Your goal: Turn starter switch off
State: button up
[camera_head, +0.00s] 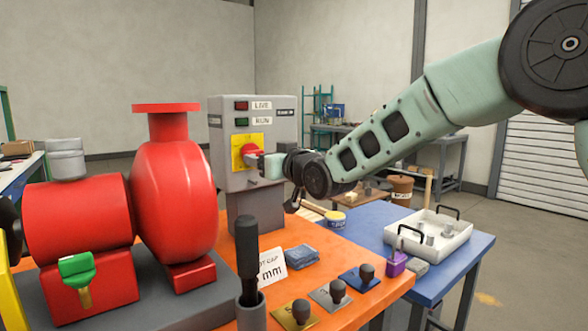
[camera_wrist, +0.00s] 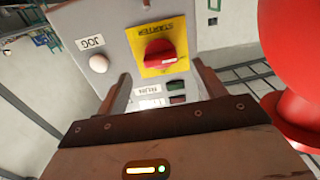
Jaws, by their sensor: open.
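The starter switch is a red rotary knob (camera_head: 249,150) on a yellow plate, on the face of a grey control box (camera_head: 230,176). In the wrist view the red knob (camera_wrist: 159,53) sits on the yellow plate marked STARTER, seen upside down. Its grip bar lies roughly crosswise there. My gripper (camera_head: 256,163) is close in front of the plate and hides part of it in the head view. In the wrist view my gripper (camera_wrist: 163,78) is open, one finger each side, with the knob ahead between them. I cannot tell whether a finger touches it.
Lamps marked LIVE (camera_head: 241,105) and RUN (camera_head: 241,121) sit above the switch. The red pump (camera_head: 172,195) stands close left. A card (camera_head: 272,267), a cloth (camera_head: 302,255) and small knobbed blocks lie on the orange bench.

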jog(key=v, duration=1.1)
jog(key=shift+b, duration=0.45)
jog(key=s+f+g+h, duration=0.1)
jog(key=s+f+g, duration=0.1)
jog(key=s+f, duration=0.2)
jog(key=s+f+g+h, duration=0.1)
jog(key=s+f+g, duration=0.1)
jog(key=s+f, duration=0.3)
jog(key=s+d+f+g+h, duration=0.1)
jog(key=s+f+g+h, duration=0.1)
jog(key=s+f+g, duration=0.1)
jog(key=shift+s+f, duration=0.8)
jog(key=shift+s, duration=0.25)
jog(key=s+d+f+g+h, duration=0.2)
jog(key=s+d+f+g, duration=0.1)
jog(key=s, duration=0.5)
jog(key=s+d+f+g+h, duration=0.2)
jog(key=s+d+f, duration=0.1)
jog(key=s, duration=0.4)
jog(key=s+d+f+g+h, duration=0.1)
jog(key=s+d+f+g, duration=0.2)
jog(key=s, duration=0.5)
notch_tip(320, 180, up, 15)
jog(key=p, duration=1.4)
jog(key=shift+n+p, duration=0.3)
